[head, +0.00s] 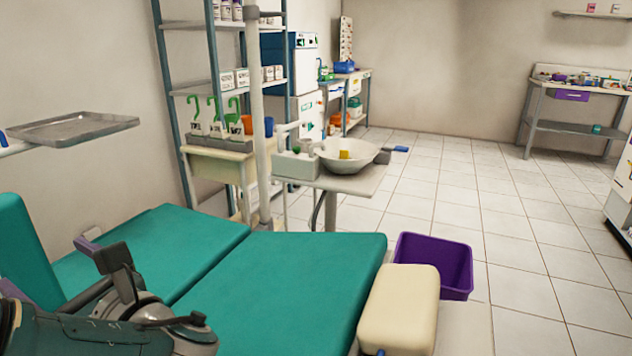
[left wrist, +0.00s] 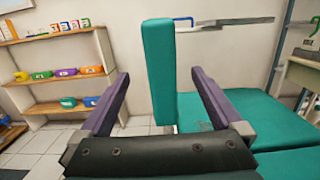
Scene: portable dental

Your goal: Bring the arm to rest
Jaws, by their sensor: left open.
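My left gripper (head: 50,266) is low at the left in the head view, over the green dental chair (head: 300,280). In the left wrist view its two purple fingers (left wrist: 158,82) stand wide apart with nothing between them. The chair's upright green backrest (left wrist: 158,65) shows beyond the fingers. It also shows at the left edge of the head view (head: 22,250). I cannot tell whether the gripper touches the chair. My right gripper is not in view.
A metal tray (head: 73,128) juts out at the left above the chair. A basin (head: 345,155) stands behind the chair. A purple bin (head: 435,262) and a cream cushion (head: 400,300) are at its right. The tiled floor at the right is open. Wooden shelves (left wrist: 60,85) stand left in the wrist view.

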